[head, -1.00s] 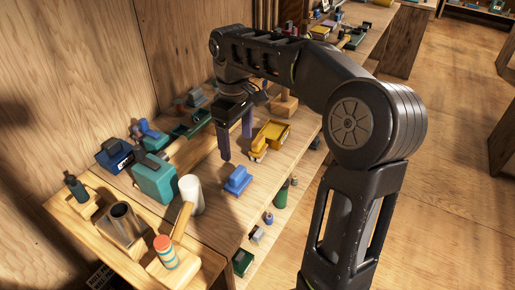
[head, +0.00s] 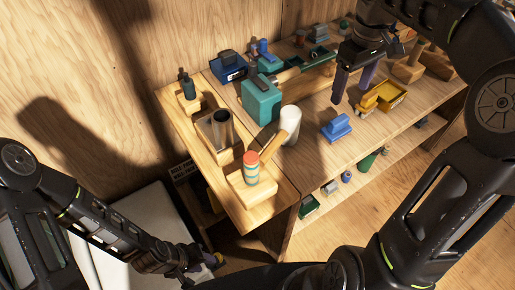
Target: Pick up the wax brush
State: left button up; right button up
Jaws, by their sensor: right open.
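No brush is clearly marked out by its bristles. The likeliest wax brush is a small blue block with a raised grip (head: 336,128), lying on the wooden bench top. Its underside is hidden. My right gripper (head: 351,95) hangs over the bench just behind this block, with its two dark fingers apart and nothing between them. My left gripper (head: 207,262) is low at the bottom of the view, away from the bench top. Its fingers are small and dark, so I cannot tell whether they are open.
A yellow tray (head: 384,97) lies right of my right gripper. A teal box (head: 261,101), a white cylinder (head: 290,126) and a metal cup (head: 221,130) stand to the left. A striped float (head: 251,168) stands on the near wooden block. The bench's front edge drops to a lower shelf.

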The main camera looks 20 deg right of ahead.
aim_at(368, 103)
jog(key=l+u, duration=0.2)
jog(key=l, duration=0.35)
jog(key=k+l+u, duration=0.2)
jog(key=l, duration=0.3)
jog(key=l+u, duration=0.2)
jog(key=l, duration=0.35)
